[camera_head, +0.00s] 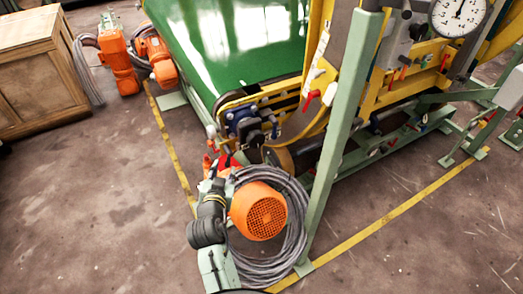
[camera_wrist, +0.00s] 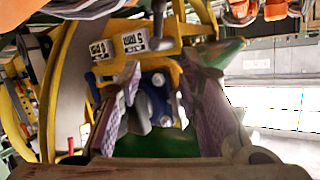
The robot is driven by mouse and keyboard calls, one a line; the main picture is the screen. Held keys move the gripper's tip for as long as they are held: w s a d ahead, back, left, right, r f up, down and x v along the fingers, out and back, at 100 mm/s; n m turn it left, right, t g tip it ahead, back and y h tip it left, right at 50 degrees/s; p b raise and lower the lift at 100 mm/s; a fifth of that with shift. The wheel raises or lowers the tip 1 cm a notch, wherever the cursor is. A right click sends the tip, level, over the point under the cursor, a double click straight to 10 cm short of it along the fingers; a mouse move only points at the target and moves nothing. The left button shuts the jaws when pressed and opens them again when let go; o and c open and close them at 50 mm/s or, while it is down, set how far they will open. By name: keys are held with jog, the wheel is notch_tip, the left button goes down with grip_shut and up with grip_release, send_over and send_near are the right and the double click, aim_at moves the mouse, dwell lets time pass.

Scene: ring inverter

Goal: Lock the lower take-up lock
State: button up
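I cannot tell for certain which part is the lower take-up lock. A blue block with bolts (camera_head: 240,122) sits on the yellow frame at the near end of the green belt. In the wrist view the blue block (camera_wrist: 155,92) and its silver bolt heads show between my fingers, partly hidden by a dark part. My gripper (camera_wrist: 160,85) is open, with a purple-grey pad on each side and nothing visibly held. In the head view my gripper (camera_head: 226,160) is near the frame's lower corner, just below the blue block; its fingertips are unclear there. Contact cannot be told.
An orange motor (camera_head: 259,211) and coiled grey cable (camera_head: 288,238) lie close by my arm. A green post (camera_head: 340,140) stands to the right. A red-handled lever (camera_head: 312,99) is on the frame. Open floor (camera_head: 90,220) lies left.

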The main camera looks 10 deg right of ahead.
aim_at(228, 162)
jog(key=shift+g, duration=0.4)
jog(key=x, duration=0.3)
jog(key=f+p+x, duration=0.1)
jog(key=x, duration=0.3)
jog(key=f+p+x, duration=0.1)
jog(key=x, duration=0.2)
jog(key=shift+s+a+f, duration=0.1)
jog(key=shift+s+a, duration=0.05)
jog(key=shift+a, duration=0.05)
jog(key=shift+c, duration=0.4)
grip_shut()
